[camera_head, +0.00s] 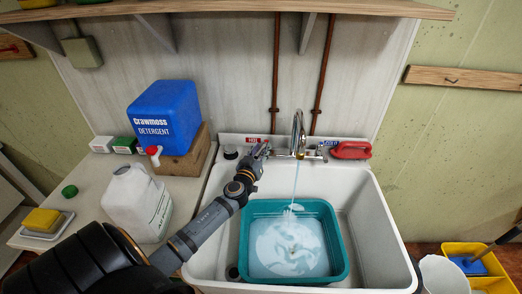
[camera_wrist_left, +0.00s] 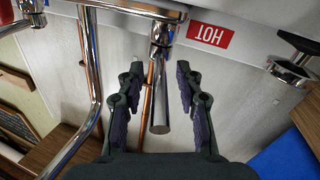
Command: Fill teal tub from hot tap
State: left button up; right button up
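The teal tub (camera_head: 343,262) sits in the white sink, with bluish water and white foam in it. A thin stream (camera_head: 295,185) runs from the chrome spout (camera_head: 298,125) into the tub. My left gripper (camera_head: 261,148) is at the hot tap, left of the spout, below the red label (camera_head: 254,141). In the left wrist view, my left gripper (camera_wrist_left: 160,72) is open, its fingers either side of the chrome hot tap lever (camera_wrist_left: 159,112), with gaps visible. The red HOT label (camera_wrist_left: 209,35) appears upside down there. My right gripper is not in view.
A blue detergent container (camera_head: 165,112) stands on a wooden block (camera_head: 190,160) left of the sink. A white jug (camera_head: 136,203) stands on the counter near my left arm. A red object (camera_head: 351,150) lies on the sink's back right ledge. The sink (camera_head: 380,240) is bare right of the tub.

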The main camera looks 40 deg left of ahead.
pick_arm(q)
jog(key=v, duration=1.2)
jog(key=shift+c, duration=0.3)
dwell(0.6)
